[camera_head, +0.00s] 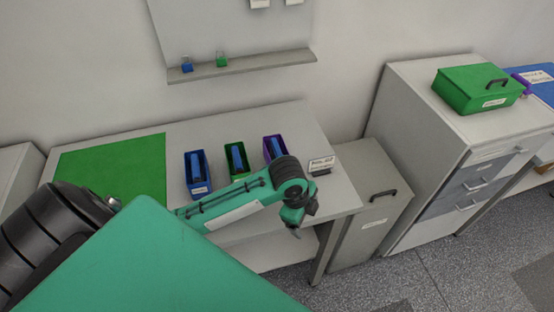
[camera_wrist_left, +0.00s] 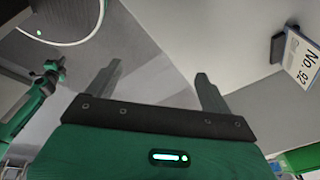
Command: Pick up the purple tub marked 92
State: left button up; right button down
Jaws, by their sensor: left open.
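A purple tub (camera_head: 268,142) stands on the table, the rightmost of three tubs, with a blue item inside. My left forearm hides its front, so no marking on it can be read. A small white sign (camera_head: 322,164) stands to its right; in the left wrist view a sign (camera_wrist_left: 303,62) reads "No. 92". My left gripper (camera_head: 295,231) is in front of the tub, near the table's front edge, pointing down. In the left wrist view its two fingers (camera_wrist_left: 158,74) are apart with nothing between them. My right gripper is not in view.
A blue tub (camera_head: 198,185) and a green tub (camera_head: 236,158) stand left of the purple one. A green mat (camera_head: 115,165) lies at the table's left. A grey cabinet (camera_head: 365,215) is right of the table. A green box (camera_head: 478,88) sits on a drawer unit (camera_head: 415,110).

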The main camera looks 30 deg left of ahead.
pick_arm(q)
jog(key=w+a+r+m+g+y, duration=0.1)
jog(key=w+a+r+m+y, duration=0.1)
jog(key=w+a+r+m, duration=0.55)
notch_tip(320, 180, up, 6)
jog(key=m+g, duration=0.1)
jog(key=m, duration=0.1)
send_over(277, 148)
jog(key=shift+n, duration=0.25)
notch_tip(277, 148, down, 8)
jog(key=shift+s+d+r+p, duration=0.1)
jog(key=shift+s+r+p, duration=0.05)
jog(key=shift+p, duration=1.05)
jog(key=shift+f+p, duration=0.5)
notch_tip(277, 148, down, 4)
jog(key=shift+r+p, duration=0.25)
jog(key=shift+p, duration=0.6)
jog(key=shift+w+f, duration=0.2)
jog(key=shift+f, duration=0.25)
jog(key=shift+c, duration=0.2)
